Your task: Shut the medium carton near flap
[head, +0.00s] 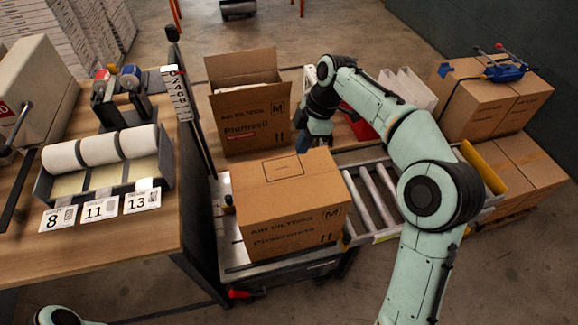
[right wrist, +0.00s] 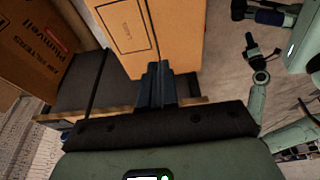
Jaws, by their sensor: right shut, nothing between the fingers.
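A brown carton (head: 288,208) marked M and "Air Filters" stands in the middle of the head view, its top looking flat and covered. It also shows in the right wrist view (right wrist: 120,35). Behind it, another brown carton (head: 252,128) marked M and "Plumwell" has raised flaps; it shows at the left of the right wrist view (right wrist: 35,45). My right gripper (head: 304,149) is shut and empty, at the front carton's far right corner. Its fingers (right wrist: 157,75) show close to that carton's edge; I cannot tell whether they touch. My left gripper is out of view.
A roller conveyor (head: 372,198) runs right of the front carton. A wooden bench (head: 120,232) with white rolls (head: 103,150) and number cards stands at the left, behind a dark upright panel. Stacked cartons (head: 490,105) stand at the right, with a blue tool on top.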

